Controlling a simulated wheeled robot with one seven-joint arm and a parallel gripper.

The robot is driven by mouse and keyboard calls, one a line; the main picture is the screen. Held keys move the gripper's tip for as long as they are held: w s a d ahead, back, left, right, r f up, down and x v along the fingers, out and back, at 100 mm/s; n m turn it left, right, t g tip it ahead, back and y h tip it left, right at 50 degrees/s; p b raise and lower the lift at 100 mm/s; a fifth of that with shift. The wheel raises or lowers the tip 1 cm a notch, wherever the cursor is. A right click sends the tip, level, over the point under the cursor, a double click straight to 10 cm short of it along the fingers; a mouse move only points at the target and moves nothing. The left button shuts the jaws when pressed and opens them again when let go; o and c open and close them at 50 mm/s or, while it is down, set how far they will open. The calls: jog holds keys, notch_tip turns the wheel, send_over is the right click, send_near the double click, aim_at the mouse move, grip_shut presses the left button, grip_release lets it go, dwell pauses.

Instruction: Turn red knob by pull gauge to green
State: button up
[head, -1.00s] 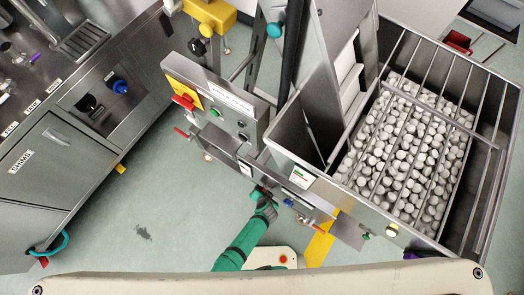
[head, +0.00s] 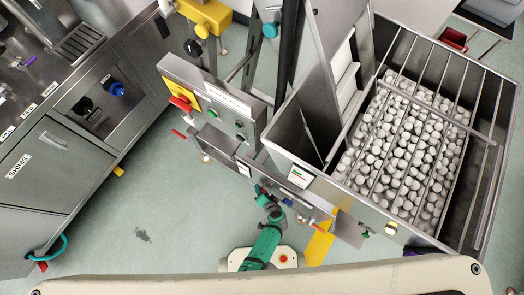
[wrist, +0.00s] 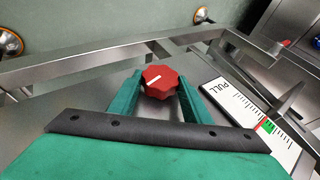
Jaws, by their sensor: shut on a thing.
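The red knob (wrist: 160,82), faceted with a white line on top, sits between the two green fingers of my gripper (wrist: 158,88) in the wrist view. The fingers are shut on its sides. The white line slants from lower left to upper right. The white gauge (wrist: 240,108) marked PULL is to the right of the knob. A dark pointed needle (wrist: 287,103) reaches over its scale, with its tip close to the green band (wrist: 267,126). In the head view my gripper (head: 266,194) is at the machine's lower front, and the knob cannot be made out.
Metal rails cross above the knob in the wrist view. The head view shows a control panel with a red switch (head: 181,103), a hopper of white caps (head: 405,145) at right and a steel cabinet (head: 45,150) at left. Open floor (head: 150,215) lies at lower left.

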jog(key=shift+w, duration=0.1)
jog(key=shift+a, duration=0.2)
jog(key=o, duration=1.1)
jog(key=shift+d, duration=0.1)
jog(key=shift+c, duration=0.2)
jog(key=shift+d, duration=0.1)
jog(key=v, duration=1.1)
jog(key=shift+f, duration=0.1)
